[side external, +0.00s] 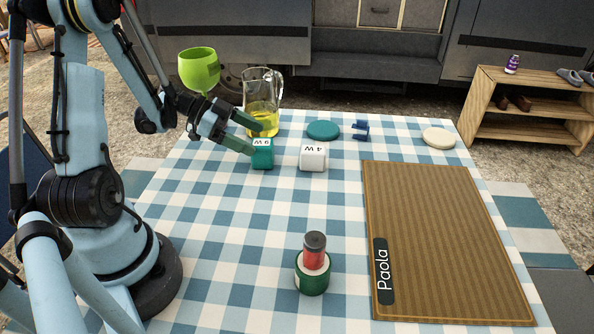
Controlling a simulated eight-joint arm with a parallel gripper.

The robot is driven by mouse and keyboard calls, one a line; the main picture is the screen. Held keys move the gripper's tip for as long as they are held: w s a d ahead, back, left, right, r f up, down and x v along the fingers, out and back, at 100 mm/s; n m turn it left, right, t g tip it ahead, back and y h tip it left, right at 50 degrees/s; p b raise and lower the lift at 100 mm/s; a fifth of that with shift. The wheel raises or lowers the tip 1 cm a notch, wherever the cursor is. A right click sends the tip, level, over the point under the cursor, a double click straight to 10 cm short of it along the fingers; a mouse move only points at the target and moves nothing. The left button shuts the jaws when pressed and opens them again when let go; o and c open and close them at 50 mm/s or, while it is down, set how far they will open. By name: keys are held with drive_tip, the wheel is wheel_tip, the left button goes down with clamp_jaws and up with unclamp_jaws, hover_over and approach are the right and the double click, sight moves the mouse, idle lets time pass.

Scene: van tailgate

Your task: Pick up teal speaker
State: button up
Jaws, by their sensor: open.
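My gripper (257,140) is open, coming in from the left.
A glass jug (262,90) with yellow liquid stands close behind my gripper. A green goblet (198,72) is behind my wrist, its base hidden. A teal disc (323,130) and blue piece (361,130) lie behind. A red can (315,256) tops a green holder in front.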

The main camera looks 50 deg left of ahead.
sight(262, 142)
drive_tip(key=shift+d+x, duration=0.25)
drive_tip(key=shift+x, duration=2.55)
drive_tip(key=shift+s+r, duration=0.1)
drive_tip(key=shift+s, duration=0.1)
drive_tip(key=c, duration=1.2)
drive_tip(key=shift+c, duration=0.2)
drive_tip(key=shift+r, duration=0.15)
